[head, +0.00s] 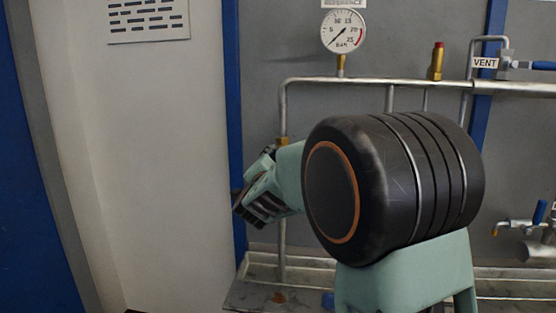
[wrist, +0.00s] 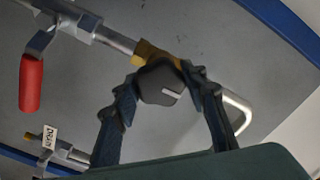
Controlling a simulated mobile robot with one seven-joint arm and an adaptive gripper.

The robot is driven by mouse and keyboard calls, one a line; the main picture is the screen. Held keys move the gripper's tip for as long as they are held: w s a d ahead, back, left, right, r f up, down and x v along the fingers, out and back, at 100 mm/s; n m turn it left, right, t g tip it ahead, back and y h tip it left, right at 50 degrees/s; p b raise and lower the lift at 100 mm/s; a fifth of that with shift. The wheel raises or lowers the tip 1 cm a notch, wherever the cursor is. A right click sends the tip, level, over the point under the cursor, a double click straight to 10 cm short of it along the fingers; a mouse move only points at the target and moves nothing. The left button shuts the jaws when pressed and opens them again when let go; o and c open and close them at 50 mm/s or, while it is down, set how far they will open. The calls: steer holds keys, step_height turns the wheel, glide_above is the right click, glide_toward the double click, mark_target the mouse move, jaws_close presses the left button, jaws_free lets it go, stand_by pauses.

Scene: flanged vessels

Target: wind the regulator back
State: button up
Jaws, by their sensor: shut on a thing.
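The regulator's round black knob (wrist: 160,84) has a white mark on its face and sits on a brass body (wrist: 148,55) in the pipe line in the wrist view. My gripper (wrist: 162,88) has one finger on each side of the knob, and both fingertips are against it. The mark points roughly to the right and slightly down in that view. In the head view my own arm hides the knob. The round pressure gauge (head: 344,31) at the top shows its needle toward the lower left, at the low end of the scale.
A red-handled valve (wrist: 32,82) is close by in the wrist view. In the head view a brass valve with a red cap (head: 437,61) and a blue-handled vent valve (head: 535,65) sit on the upper pipe (head: 400,83). A white wall is at left.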

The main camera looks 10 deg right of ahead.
stand_by(0.3)
steer(key=o, duration=1.2)
steer(key=shift+c, duration=0.2)
steer(key=v, duration=1.2)
